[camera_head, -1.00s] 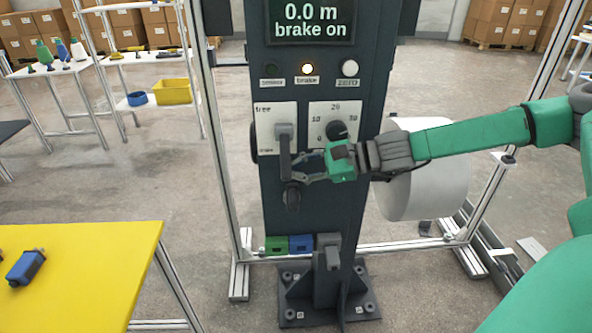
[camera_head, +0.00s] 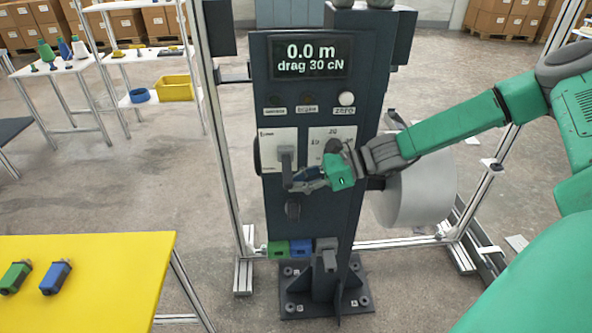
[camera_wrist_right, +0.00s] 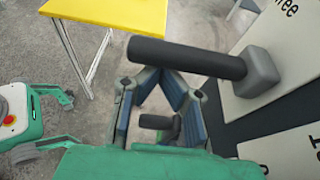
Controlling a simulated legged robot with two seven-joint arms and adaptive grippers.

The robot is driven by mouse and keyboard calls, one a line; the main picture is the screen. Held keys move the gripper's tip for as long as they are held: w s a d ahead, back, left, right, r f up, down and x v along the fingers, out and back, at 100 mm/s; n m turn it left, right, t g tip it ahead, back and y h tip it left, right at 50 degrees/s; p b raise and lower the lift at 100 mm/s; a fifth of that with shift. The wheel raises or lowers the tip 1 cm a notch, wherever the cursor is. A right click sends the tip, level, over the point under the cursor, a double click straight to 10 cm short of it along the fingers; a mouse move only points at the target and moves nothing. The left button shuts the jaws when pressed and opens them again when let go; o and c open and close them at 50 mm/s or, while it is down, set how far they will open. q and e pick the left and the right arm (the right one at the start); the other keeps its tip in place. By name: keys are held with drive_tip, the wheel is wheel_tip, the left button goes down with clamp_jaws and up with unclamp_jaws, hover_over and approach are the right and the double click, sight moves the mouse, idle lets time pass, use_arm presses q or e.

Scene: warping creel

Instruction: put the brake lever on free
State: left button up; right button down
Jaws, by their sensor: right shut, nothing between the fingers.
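The brake lever (camera_head: 287,170) is a dark handle on a pale plate (camera_head: 268,140) on the dark column. In the right wrist view its bar (camera_wrist_right: 185,57) runs out from a grey hub (camera_wrist_right: 262,72), below the word "free" on the plate. In the head view it points down or out toward me; its exact angle is unclear. My right gripper (camera_head: 298,186) is shut and empty, with its fingertips at the lever's lower end. In the wrist view the fingers (camera_wrist_right: 160,82) are right behind the bar; contact is unclear. The display (camera_head: 308,57) reads "0.0 m, drag 30 cN". My left gripper is out of view.
A dial (camera_head: 333,147) sits right of the lever, near my right wrist. A dark knob (camera_head: 293,210) is below the lever. The brake lamp (camera_head: 308,98) is dark. A yellow table (camera_head: 100,255) stands at left.

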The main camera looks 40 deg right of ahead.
wheel_tip(320, 180, up, 4)
drive_tip(key=m+g+p, duration=0.1)
drive_tip(key=p, duration=0.1)
drive_tip(key=m+g+y+p, duration=0.1)
drive_tip(key=m+p, duration=0.1)
drive_tip(key=p, duration=0.1)
drive_tip(key=shift+f+m, duration=0.2)
drive_tip(key=shift+m, duration=0.1)
drive_tip(key=shift+r+p, duration=0.4)
drive_tip(key=shift+p, duration=0.2)
drive_tip(key=shift+w+d+r, duration=0.1)
drive_tip(key=shift+w+r, duration=0.05)
approach(284, 175)
wheel_tip(284, 175, down, 3)
drive_tip(key=s+d, duration=0.2)
drive_tip(key=shift+s+a+r+b, duration=0.15)
drive_tip(key=shift+s+r+b, duration=0.05)
drive_tip(key=shift+b, duration=0.15)
drive_tip(key=shift+a, duration=0.1)
